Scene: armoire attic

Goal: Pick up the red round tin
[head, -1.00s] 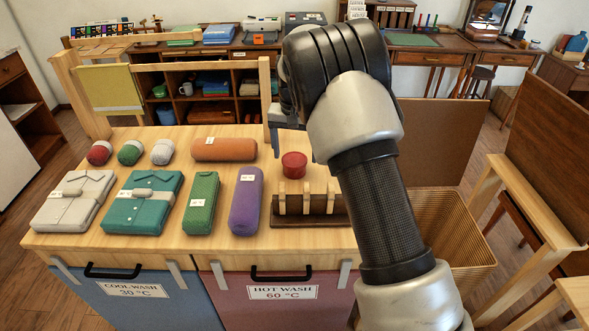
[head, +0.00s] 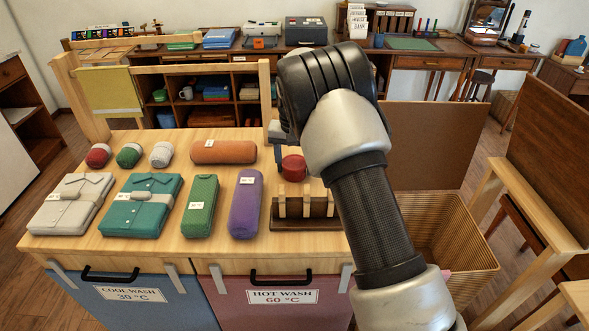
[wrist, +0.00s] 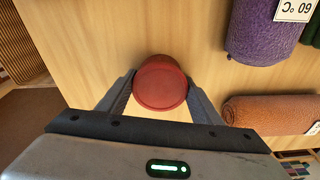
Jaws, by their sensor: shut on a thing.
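The red round tin (head: 294,168) stands on the wooden table behind the small wooden rack. In the wrist view the tin (wrist: 160,84) sits between my two fingers, its round lid facing the camera. My gripper (wrist: 160,98) is shut on the tin, one finger against each side. In the head view my gripper (head: 290,160) is at the tin, and my wrist and arm hide part of it. I cannot tell whether the tin's base touches the table.
The wooden rack (head: 306,222) stands just in front of the tin. A purple roll (head: 246,204) and an orange roll (head: 224,152) lie to its left. Folded shirts lie further left. A wicker basket (head: 455,225) stands right of the table.

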